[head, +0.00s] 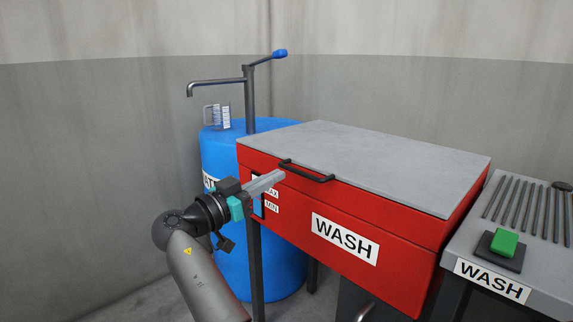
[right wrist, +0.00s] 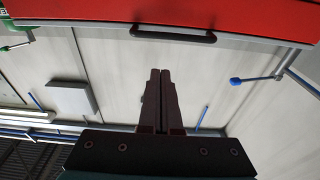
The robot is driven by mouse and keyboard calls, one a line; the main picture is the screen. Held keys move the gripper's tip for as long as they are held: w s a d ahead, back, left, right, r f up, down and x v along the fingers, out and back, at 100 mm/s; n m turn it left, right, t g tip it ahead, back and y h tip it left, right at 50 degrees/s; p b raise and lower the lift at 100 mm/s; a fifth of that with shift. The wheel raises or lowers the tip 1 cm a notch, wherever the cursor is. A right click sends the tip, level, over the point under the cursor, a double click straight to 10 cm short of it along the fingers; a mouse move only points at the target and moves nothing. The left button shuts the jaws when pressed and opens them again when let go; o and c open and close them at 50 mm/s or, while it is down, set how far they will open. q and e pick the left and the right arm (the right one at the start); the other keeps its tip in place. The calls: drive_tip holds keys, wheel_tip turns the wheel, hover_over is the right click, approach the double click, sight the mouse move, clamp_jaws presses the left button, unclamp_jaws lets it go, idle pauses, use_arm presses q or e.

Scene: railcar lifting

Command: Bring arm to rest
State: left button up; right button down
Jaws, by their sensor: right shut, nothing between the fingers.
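My right gripper (head: 268,182) is in front of the left part of the red wash box's front, near the black handle (head: 307,172). Its two grey fingers are together with nothing between them. The right wrist view shows the fingers (right wrist: 160,75) side by side, pointing toward the same handle (right wrist: 174,34), with a visible gap before it. The red wash box (head: 400,262) has its grey lid (head: 380,160) down. My left gripper is not in view.
A blue barrel (head: 225,153) with a tap (head: 248,92) and a clear measuring jug (head: 216,116) stands behind the gripper. At the right is a grey WASH table (head: 545,287) with a green button (head: 504,243). Floor and wall at left are clear.

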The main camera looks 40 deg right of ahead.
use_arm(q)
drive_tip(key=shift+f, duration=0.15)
use_arm(e)
drive_tip(key=shift+s+a+f, duration=0.1)
drive_tip(key=shift+a+f, duration=0.15)
drive_tip(key=shift+a, duration=0.35)
